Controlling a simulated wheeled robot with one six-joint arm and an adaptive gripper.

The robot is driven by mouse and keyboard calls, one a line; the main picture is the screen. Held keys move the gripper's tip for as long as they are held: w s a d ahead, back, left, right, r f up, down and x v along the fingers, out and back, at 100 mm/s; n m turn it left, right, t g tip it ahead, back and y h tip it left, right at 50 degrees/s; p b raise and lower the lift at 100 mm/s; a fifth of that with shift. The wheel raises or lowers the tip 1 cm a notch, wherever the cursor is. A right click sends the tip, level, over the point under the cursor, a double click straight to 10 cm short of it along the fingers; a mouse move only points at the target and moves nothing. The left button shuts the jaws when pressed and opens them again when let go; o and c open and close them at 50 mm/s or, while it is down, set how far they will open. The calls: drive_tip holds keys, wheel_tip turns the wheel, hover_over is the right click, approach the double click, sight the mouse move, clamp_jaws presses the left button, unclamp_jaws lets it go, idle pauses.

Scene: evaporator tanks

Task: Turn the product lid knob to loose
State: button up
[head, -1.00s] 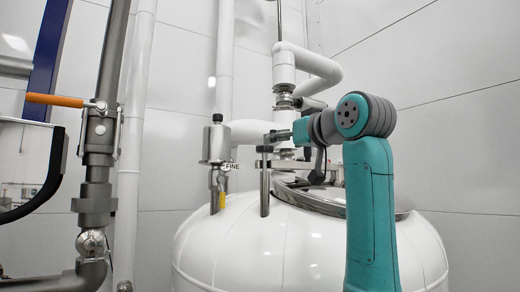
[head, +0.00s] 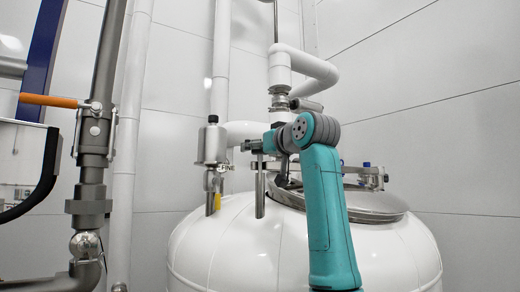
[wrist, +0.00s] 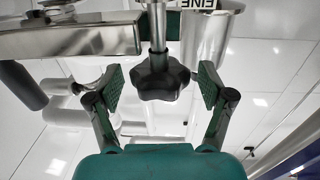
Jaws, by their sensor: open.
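A black lobed knob (wrist: 160,78) on a bright metal stem shows in the middle of the wrist view. My gripper (wrist: 160,88) is open, with one padded finger on each side of the knob and a visible gap to both. The knob's own setting cannot be read. In the head view my gripper (head: 254,145) is at the left end of my arm, near the top of a metal post on the white tank (head: 240,245); the knob cannot be made out there. The round metal lid (head: 365,204) on the tank is partly behind my arm.
A steel filter-like fitting (head: 212,145) with a yellow handle stands just left of my gripper. A label reading FINE (wrist: 201,4) is upside down in the wrist view. Blue-topped clamps (head: 367,166) sit at the lid. An orange-handled valve (head: 50,101) is on the far-left pipe.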

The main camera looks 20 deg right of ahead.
drive_tip(key=c, duration=1.2)
drive_tip(key=shift+o, duration=0.2)
drive_tip(key=shift+n+y, duration=0.3)
drive_tip(key=shift+y, duration=0.1)
drive_tip(key=n+g+y, duration=0.1)
drive_tip(key=n+y, duration=0.1)
drive_tip(key=y, duration=0.1)
drive_tip(key=n+g+y, duration=0.2)
drive_tip(key=y, duration=0.1)
drive_tip(key=shift+d, duration=0.1)
drive_tip(key=shift+n+g+y, duration=2)
drive_tip(key=shift+n+g, duration=0.1)
drive_tip(key=shift+g, duration=0.6)
drive_tip(key=o, duration=1.2)
drive_tip(key=shift+c, duration=0.2)
